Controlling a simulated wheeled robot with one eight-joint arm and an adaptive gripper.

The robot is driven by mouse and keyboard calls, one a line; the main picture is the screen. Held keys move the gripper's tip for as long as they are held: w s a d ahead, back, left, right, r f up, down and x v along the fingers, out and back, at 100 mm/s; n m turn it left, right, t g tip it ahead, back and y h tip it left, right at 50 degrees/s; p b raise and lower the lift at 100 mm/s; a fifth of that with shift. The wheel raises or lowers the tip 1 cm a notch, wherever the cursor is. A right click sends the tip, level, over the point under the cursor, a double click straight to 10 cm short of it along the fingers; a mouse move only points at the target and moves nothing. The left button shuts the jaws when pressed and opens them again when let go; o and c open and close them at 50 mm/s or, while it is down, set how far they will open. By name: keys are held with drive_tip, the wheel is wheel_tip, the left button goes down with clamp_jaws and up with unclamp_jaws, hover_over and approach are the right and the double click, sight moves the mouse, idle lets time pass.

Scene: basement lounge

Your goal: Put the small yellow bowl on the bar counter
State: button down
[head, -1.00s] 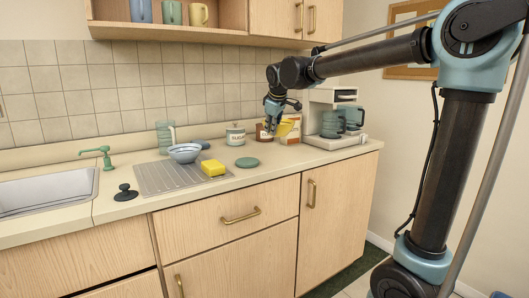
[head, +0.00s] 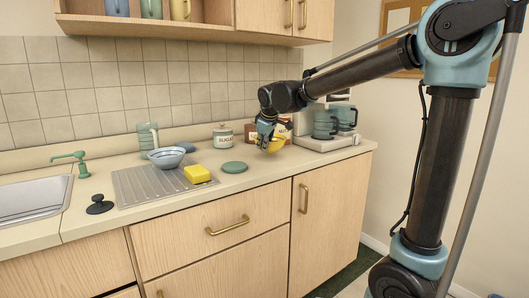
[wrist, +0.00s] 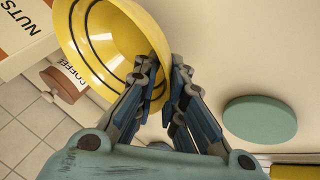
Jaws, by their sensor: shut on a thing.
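The small yellow bowl (wrist: 118,40) is in my gripper (wrist: 172,100), which is shut on its rim in the wrist view. The bowl is tilted, with its inside and dark rings showing. In the head view the yellow bowl (head: 276,146) hangs from my gripper (head: 266,138), low over the bar counter (head: 262,180) between the round green disc and the coffee machine. Whether the bowl touches the counter I cannot tell.
A green disc (head: 234,167), a yellow sponge (head: 197,174), a blue bowl (head: 166,157) and a sugar jar (head: 223,137) stand left of my gripper. Behind it are a coffee jar (wrist: 63,84) and a nuts box (wrist: 22,28). A coffee machine (head: 328,145) stands right.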

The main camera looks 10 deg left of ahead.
drive_tip(key=shift+f, duration=1.3)
drive_tip(key=c, duration=1.7)
unclamp_jaws()
drive_tip(key=shift+f, duration=0.1)
drive_tip(key=v, duration=1.2)
